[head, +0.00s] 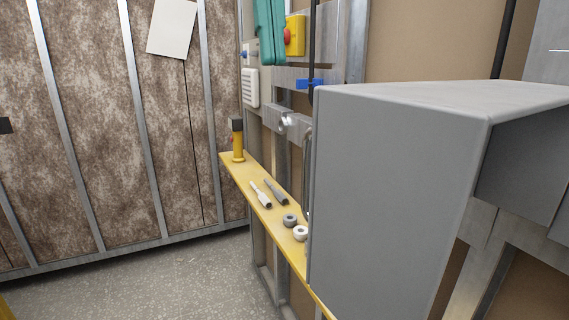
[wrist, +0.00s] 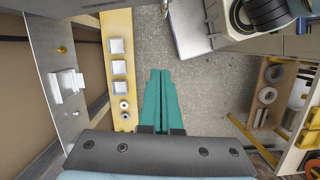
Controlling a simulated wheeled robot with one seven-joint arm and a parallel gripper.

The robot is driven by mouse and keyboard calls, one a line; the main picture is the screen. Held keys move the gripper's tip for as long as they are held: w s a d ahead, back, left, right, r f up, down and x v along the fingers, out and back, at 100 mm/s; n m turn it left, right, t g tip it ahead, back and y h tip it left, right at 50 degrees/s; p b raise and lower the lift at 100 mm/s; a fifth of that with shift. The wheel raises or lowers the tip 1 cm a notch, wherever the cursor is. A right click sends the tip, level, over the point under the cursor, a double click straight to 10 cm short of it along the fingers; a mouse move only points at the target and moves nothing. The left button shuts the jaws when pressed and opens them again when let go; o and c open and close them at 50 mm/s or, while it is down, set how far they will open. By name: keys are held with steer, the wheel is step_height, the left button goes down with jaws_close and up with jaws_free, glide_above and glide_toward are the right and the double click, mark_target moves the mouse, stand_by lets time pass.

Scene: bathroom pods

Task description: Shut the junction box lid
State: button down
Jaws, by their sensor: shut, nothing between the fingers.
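A large grey box (head: 395,190) fills the right of the head view. It may be the junction box, but I cannot tell. Its front is turned away, and a recessed grey face (head: 525,155) shows at the far right edge. I cannot make out a separate lid for certain. My gripper (head: 270,62) hangs at the top middle of the head view, pointing down, beyond and left of the grey box. In the wrist view my gripper's teal fingers (wrist: 160,75) are together and empty above the floor, to the right of the yellow shelf.
A narrow yellow shelf (head: 262,208) runs along the wall with two tools and two rings (head: 290,220) on it. A yellow box with a red button (head: 295,36) is on the wall. The wrist view shows a rack with rolls (wrist: 268,96) at right. Floor (head: 150,285) is open at left.

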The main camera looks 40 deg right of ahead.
steer(key=s+a+f+p, duration=0.2)
steer(key=s+f, duration=0.4)
steer(key=f, duration=0.3)
steer(key=shift+s+a, duration=0.4)
steer(key=shift+a, duration=0.05)
